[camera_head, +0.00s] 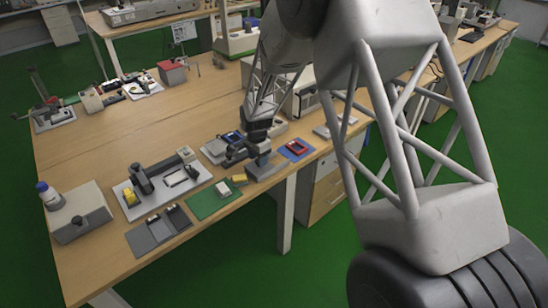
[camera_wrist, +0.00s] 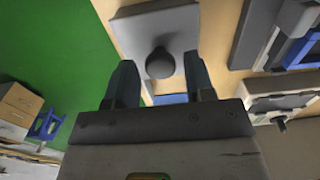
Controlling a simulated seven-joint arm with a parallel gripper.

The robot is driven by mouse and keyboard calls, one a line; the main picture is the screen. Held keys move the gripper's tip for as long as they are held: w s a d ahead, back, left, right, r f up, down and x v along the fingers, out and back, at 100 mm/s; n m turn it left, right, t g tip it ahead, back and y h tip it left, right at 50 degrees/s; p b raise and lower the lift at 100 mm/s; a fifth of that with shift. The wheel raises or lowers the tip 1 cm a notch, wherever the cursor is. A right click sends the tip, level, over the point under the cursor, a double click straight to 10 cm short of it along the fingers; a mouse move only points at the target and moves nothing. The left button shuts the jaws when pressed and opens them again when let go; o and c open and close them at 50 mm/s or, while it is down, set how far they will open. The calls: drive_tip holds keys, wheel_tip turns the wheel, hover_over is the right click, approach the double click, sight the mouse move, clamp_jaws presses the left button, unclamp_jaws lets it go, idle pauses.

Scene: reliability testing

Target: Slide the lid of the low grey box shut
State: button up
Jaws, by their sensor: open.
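The low grey box (camera_head: 266,170) stands near the table's front edge, below my gripper (camera_head: 262,157). In the wrist view its light grey top (camera_wrist: 140,30) carries a dark round knob (camera_wrist: 160,64). My gripper (camera_wrist: 159,70) is open, with one finger on each side of the knob and visible space on both sides. Whether the fingers reach down to knob height is hard to tell. My gripper partly hides the box in the head view, so I cannot tell how far the lid stands open.
A green mat (camera_head: 206,207) with small blocks lies left of the box. A blue tray with a red item (camera_head: 297,148) lies to its right. A grey device (camera_head: 220,149) stands close behind. The table's front edge is near; bare wood (camera_head: 165,125) lies farther back.

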drive_tip(key=shift+r, duration=2.05)
drive_tip(key=shift+d+r, duration=0.2)
drive_tip(key=s+d+r+n+t, duration=0.1)
drive_tip(key=s+d+r+n, duration=0.1)
drive_tip(key=s+d+r, duration=0.7)
drive_tip(key=s+d+r+n, duration=0.2)
drive_tip(key=s+d+r, duration=0.5)
drive_tip(key=d+r, duration=0.3)
drive_tip(key=s+d+r+n, duration=0.1)
drive_tip(key=s+d+r, duration=0.1)
drive_tip(key=s, duration=0.7)
drive_tip(key=s+d+r+n+t, duration=0.1)
drive_tip(key=s+d, duration=0.4)
drive_tip(key=s, duration=0.5)
drive_tip(key=s+d+r+n, duration=0.2)
drive_tip(key=s+d+r, duration=0.2)
drive_tip(key=s, duration=0.5)
drive_tip(key=shift+s+n+t, duration=0.2)
drive_tip(key=shift+n+t, duration=0.1)
drive_tip(key=shift+n, duration=0.1)
drive_tip(key=shift+d, duration=0.1)
